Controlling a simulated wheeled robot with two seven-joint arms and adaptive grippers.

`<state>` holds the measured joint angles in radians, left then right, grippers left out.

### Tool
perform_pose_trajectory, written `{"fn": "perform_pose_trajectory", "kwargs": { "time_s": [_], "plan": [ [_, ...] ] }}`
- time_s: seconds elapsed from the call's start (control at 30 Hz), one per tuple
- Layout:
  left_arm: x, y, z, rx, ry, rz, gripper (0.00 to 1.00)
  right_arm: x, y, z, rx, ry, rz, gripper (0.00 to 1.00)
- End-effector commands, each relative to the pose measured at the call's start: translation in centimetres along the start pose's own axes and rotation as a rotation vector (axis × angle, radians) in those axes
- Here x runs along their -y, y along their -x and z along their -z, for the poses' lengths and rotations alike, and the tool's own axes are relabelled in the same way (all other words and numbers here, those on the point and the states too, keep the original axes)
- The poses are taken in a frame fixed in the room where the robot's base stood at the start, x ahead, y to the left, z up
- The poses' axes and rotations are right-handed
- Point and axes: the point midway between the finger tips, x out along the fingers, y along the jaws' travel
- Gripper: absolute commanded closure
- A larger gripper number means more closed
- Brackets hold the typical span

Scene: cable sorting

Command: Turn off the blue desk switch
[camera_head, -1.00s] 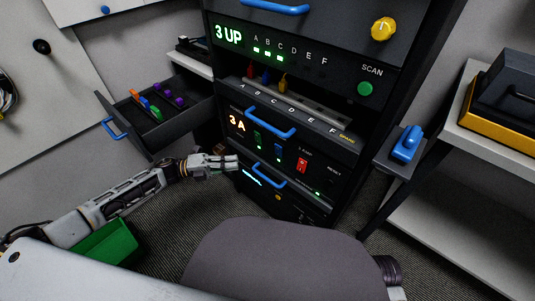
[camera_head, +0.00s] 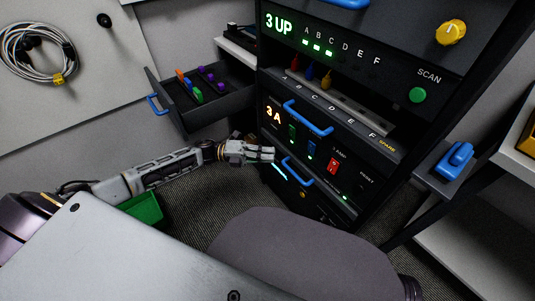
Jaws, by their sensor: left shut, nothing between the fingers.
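The blue desk switch (camera_head: 456,160) is a chunky blue lever on a small dark grey plate at the right, beside the rack. Its lever position cannot be told for sure from this angle. My left gripper (camera_head: 273,153) is shut and empty in front of the lower rack, near the blue handle of a lower unit. It is far to the left of the blue switch. My right gripper is not in view.
The dark rack (camera_head: 345,140) with blue handles, a yellow knob (camera_head: 450,32) and a green SCAN button (camera_head: 417,95) stands between my left gripper and the switch. An open drawer (camera_head: 215,105) holds coloured connectors. A green bin (camera_head: 143,208) and a grey chair (camera_head: 300,250) are below.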

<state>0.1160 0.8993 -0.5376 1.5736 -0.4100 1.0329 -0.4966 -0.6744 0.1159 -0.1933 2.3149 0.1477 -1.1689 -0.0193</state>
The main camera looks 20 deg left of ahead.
Motion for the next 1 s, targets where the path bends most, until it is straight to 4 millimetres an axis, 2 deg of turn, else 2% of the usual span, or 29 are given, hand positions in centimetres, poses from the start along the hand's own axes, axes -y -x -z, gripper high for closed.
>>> {"fn": "perform_pose_trajectory", "kwargs": {
  "time_s": [0.6,1.0],
  "plan": [
    [0.0,-8.1,0.0,-0.001,-0.002,0.002,1.00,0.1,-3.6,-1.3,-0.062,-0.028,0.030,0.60],
    [-0.1,-10.2,-2.1,0.000,-0.002,0.000,1.00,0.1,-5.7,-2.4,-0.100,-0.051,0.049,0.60]
  ]
}}
